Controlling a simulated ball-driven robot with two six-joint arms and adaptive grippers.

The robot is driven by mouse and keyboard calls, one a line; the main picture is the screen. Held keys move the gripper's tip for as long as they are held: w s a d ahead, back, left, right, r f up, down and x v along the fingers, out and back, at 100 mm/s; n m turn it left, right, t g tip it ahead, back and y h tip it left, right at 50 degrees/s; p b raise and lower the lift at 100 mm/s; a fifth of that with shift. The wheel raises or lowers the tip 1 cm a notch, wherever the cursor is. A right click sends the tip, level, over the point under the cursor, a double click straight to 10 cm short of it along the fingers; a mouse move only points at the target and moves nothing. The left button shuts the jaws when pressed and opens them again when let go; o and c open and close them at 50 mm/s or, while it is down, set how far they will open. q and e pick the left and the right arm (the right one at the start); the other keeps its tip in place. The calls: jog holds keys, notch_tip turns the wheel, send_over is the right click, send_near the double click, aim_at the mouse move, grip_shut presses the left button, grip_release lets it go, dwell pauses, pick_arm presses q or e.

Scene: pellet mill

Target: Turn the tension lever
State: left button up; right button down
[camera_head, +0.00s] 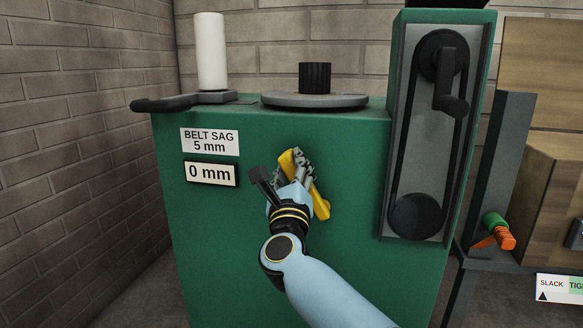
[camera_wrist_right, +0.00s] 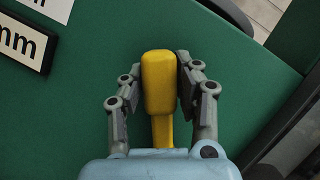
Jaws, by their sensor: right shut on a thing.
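A yellow lever (camera_head: 288,163) sits on the front face of the green machine (camera_head: 350,160). It is tilted, with its upper end to the left and its lower end to the right. My right gripper (camera_head: 300,168) is at the lever and covers its middle in the head view. In the right wrist view the lever's thick yellow grip (camera_wrist_right: 158,82) lies between the two grey fingers, and the gripper is shut on it. A sign (camera_head: 210,141) reads "BELT SAG 5 mm", and a display (camera_head: 210,174) below reads "0 mm". My left gripper is not in view.
A belt (camera_head: 399,125) runs over two dark pulleys with a crank (camera_head: 450,85) at right. An orange and green piece (camera_head: 498,232) is above a "SLACK" sign (camera_head: 552,288). A white cylinder (camera_head: 210,50) and a round plate (camera_head: 275,101) are on the machine's top.

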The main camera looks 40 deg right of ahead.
jog(key=shift+s+d+m+b, duration=0.2)
jog(key=shift+m+b, duration=0.1)
jog(key=shift+m, duration=0.2)
jog(key=s+m+h+b, duration=0.1)
jog(key=s+d+m, duration=0.1)
jog(key=m, duration=0.1)
jog(key=shift+d+r+g+h+b, duration=0.3)
jog(key=shift+g+h+b, duration=0.05)
jog(key=shift+g+h, duration=0.05)
jog(key=shift+s+d+r+m+g+h, duration=0.3)
jog(key=shift+r+m, duration=0.05)
jog(key=shift+m, duration=0.65)
jog(key=c, duration=1)
grip_release()
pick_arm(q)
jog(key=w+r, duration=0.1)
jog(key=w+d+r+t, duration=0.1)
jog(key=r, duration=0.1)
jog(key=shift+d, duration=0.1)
pick_arm(e)
jog(key=shift+o, duration=0.2)
jog(key=v, duration=0.7)
jog(key=shift+s+a, duration=0.2)
